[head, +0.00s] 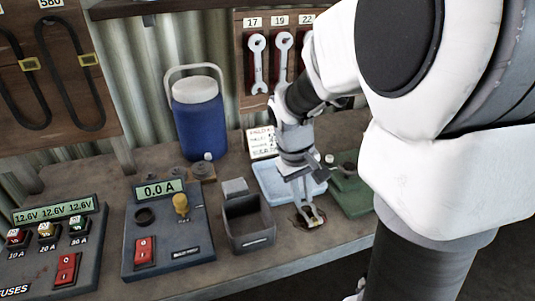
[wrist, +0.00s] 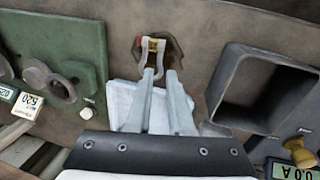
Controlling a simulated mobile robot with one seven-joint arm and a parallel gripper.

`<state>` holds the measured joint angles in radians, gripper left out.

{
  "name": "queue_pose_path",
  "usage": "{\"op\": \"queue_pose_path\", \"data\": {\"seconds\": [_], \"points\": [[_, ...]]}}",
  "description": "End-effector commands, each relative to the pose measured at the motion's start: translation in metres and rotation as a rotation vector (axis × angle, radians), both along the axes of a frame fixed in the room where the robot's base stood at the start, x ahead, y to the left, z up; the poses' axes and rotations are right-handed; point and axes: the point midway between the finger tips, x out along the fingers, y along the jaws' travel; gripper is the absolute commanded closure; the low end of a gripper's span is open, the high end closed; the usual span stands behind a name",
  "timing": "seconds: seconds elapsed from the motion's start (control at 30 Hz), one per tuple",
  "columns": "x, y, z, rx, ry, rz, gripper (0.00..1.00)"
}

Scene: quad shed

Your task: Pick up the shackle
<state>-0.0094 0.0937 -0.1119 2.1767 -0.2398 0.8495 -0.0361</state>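The shackle (wrist: 158,55) is a pale grey metal bow with a brass-coloured pin and a touch of red at its end. It lies on a dark brown stain on the bench, just beyond my fingertips in the wrist view. My gripper (wrist: 160,73) points down at it with its two fingers apart and a narrow gap between them. The fingertips overlap the bow in this view, and I cannot tell whether they touch it. In the head view my gripper (head: 308,208) is low over the bench's front edge, and the shackle (head: 312,218) is partly hidden by it.
An open grey bin (head: 248,222) stands close to the left of my gripper. A pale blue tray (head: 268,180) lies behind, and a green device (head: 350,190) stands to the right. A blue jug (head: 200,120) and a meter panel (head: 168,232) are farther left.

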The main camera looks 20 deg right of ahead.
Motion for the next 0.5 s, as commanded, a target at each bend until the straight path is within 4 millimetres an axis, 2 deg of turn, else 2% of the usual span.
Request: {"op": "queue_pose_path", "data": {"seconds": [0.17, 0.5], "points": [[0.0, -0.002, -0.012, 0.0, 0.001, 0.0, 0.8], [0.003, -0.01, -0.056, 0.0, 0.002, 0.0, 0.8]]}}
